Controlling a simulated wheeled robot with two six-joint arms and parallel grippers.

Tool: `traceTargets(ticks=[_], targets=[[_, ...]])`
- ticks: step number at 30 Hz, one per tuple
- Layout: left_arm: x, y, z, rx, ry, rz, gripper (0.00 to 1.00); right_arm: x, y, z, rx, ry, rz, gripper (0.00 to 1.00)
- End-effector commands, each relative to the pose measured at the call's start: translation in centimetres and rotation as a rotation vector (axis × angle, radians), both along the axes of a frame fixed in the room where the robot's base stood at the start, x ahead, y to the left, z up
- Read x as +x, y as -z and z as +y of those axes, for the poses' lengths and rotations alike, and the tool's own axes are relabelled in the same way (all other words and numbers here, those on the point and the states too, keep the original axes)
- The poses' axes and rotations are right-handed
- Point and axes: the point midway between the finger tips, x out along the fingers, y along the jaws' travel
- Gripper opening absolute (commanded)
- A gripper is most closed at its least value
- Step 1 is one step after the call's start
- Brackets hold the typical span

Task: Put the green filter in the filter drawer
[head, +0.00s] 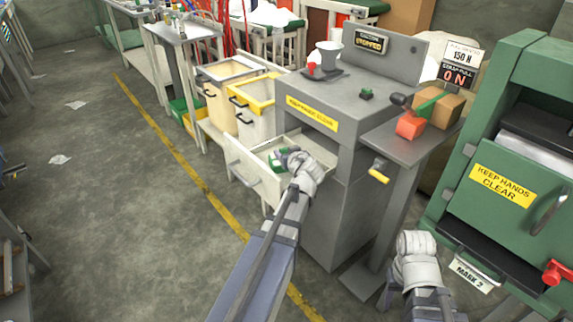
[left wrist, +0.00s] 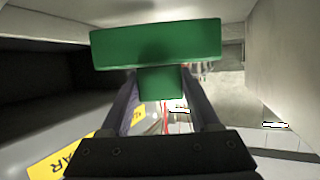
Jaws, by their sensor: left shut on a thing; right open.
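The green filter (left wrist: 155,45) fills the upper middle of the left wrist view, a wide block with a narrower stem. It also shows small and partly covered in the head view (head: 278,163). My left gripper (head: 290,158) is shut on its stem. The pale filter drawer (head: 252,178) is pulled out of the grey machine. The filter is within the drawer's outline in the head view; I cannot tell whether it touches the drawer floor. A pale wall (left wrist: 285,60) rises at right in the wrist view. My right gripper (head: 416,246) is open, low and away from the drawer.
The grey machine (head: 345,100) stands behind the drawer. A side shelf (head: 400,148) holds an orange thing (head: 410,125) and a brown box (head: 444,108). A green machine (head: 510,150) stands at right. Bins (head: 226,100) stand left of the drawer. The floor at left is mostly clear.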

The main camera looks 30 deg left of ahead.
Motion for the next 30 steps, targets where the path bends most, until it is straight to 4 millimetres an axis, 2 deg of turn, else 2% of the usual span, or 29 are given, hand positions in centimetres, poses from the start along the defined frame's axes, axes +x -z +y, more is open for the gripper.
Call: traceTargets(ticks=[8,21,22,30], targets=[[0.0,3.5,0.0,0.0,0.0,0.0,0.01,0.0,3.5,0.0,-0.001,-0.003,-0.001,0.5],[0.0,3.9,0.0,0.0,0.0,0.0,0.01,0.0,3.9,0.0,-0.001,-0.004,-0.001,0.5],[0.0,3.8,0.0,0.0,0.0,0.0,0.64,0.0,3.8,0.0,-0.001,-0.004,-0.001,0.5],[0.0,3.7,0.0,0.0,0.0,0.0,0.92,0.0,3.7,0.0,-0.001,-0.004,-0.001,0.5]])
